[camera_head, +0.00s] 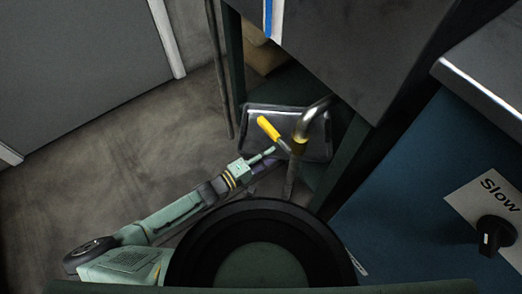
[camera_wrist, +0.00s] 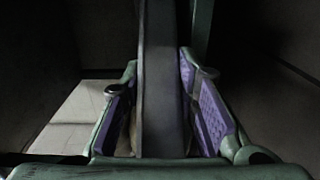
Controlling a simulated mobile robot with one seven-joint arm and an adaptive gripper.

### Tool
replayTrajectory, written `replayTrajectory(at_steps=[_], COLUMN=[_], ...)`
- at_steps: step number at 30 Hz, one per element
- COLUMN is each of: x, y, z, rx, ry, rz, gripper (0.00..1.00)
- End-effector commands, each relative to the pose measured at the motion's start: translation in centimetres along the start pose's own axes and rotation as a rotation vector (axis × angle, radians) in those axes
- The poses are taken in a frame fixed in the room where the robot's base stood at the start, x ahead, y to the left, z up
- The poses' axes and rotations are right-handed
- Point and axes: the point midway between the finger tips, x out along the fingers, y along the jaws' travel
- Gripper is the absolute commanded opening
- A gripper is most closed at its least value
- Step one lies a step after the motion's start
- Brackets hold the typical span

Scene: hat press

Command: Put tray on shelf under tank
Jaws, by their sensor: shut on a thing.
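A shiny grey metal tray (camera_head: 318,143) lies beneath the bent pipe and yellow lever in the head view. My gripper (camera_head: 270,158) is shut at its near left edge. In the wrist view, the purple pads of my gripper (camera_wrist: 168,110) flank a dark grey upright strip, seemingly the tray's edge (camera_wrist: 160,75). The grey tank (camera_head: 350,45) stands above and to the right. The dark green shelf (camera_head: 275,88) shows under the tank, just behind the tray. I cannot tell how far the tray rests on it.
The metal pipe (camera_head: 313,112) and its yellow lever (camera_head: 268,128) hang over the tray. A thin dark post (camera_head: 219,75) stands left of the shelf. A blue cabinet (camera_head: 415,170) with a black knob (camera_head: 495,233) is on the right. The floor (camera_head: 110,150) at left is clear.

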Motion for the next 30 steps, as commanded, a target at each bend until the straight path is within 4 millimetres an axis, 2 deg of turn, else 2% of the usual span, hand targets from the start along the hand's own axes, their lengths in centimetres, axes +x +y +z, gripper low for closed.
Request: replayTrajectory(at_steps=[5, 11, 13, 24, 25, 30], x=[0.1, 0.1, 0.1, 0.1, 0.0, 0.0], y=[-0.2, -0.3, -1.4, -1.6, -1.7, -1.6], z=[-1.0, -4.3, -4.0, -4.0, -4.0, -4.0], rx=[0.002, 0.003, -0.001, 0.0, 0.0, 0.0], ry=[-0.001, -0.002, -0.001, 0.0, 0.0, 0.0], rz=[0.002, 0.002, 0.003, 0.003, -0.001, -0.001], gripper=[0.0, 0.0, 0.0, 0.0, 0.28, 0.4])
